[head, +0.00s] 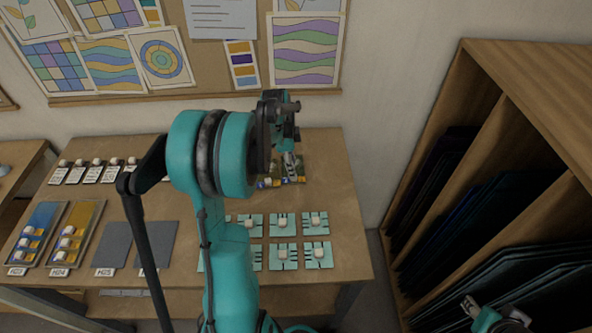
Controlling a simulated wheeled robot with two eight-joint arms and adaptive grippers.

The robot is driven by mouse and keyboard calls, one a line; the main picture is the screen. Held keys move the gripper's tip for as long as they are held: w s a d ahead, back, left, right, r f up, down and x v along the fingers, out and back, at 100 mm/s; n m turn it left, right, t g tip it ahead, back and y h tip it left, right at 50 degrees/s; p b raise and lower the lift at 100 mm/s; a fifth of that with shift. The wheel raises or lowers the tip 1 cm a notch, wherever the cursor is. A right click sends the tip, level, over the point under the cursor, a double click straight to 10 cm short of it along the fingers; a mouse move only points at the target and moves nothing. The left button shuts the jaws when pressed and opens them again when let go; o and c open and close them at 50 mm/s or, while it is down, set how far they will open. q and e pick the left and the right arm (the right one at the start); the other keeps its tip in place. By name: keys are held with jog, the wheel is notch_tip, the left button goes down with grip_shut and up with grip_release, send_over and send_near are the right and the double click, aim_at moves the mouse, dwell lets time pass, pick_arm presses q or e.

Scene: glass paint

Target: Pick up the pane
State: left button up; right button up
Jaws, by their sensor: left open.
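My left gripper (291,165) is open at the back right of the table, with its arm crossing the middle of the view. It is over or just beside a small dark, multicoloured piece (300,179), which may be the pane. The gripper and arm hide most of that piece, so I cannot tell whether they touch. A blue pane-like sheet (44,215) and an amber one (84,215) lie in labelled trays at the left, with small white-topped blocks on them.
The wooden table (330,195) holds teal cards (282,224) with white knobs, dark grey mats (115,243) and a row of small labelled jars (97,170). A wooden rack (480,95) with dark sheets stands at right. A pinboard (220,60) hangs behind.

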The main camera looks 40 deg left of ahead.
pick_arm(q)
jog(key=f, duration=0.1)
jog(key=f+b, duration=0.1)
jog(key=f, duration=0.2)
jog(key=shift+w+d+f, duration=0.1)
jog(key=shift+w+d, duration=0.05)
jog(key=shift+d, duration=0.1)
grip_shut()
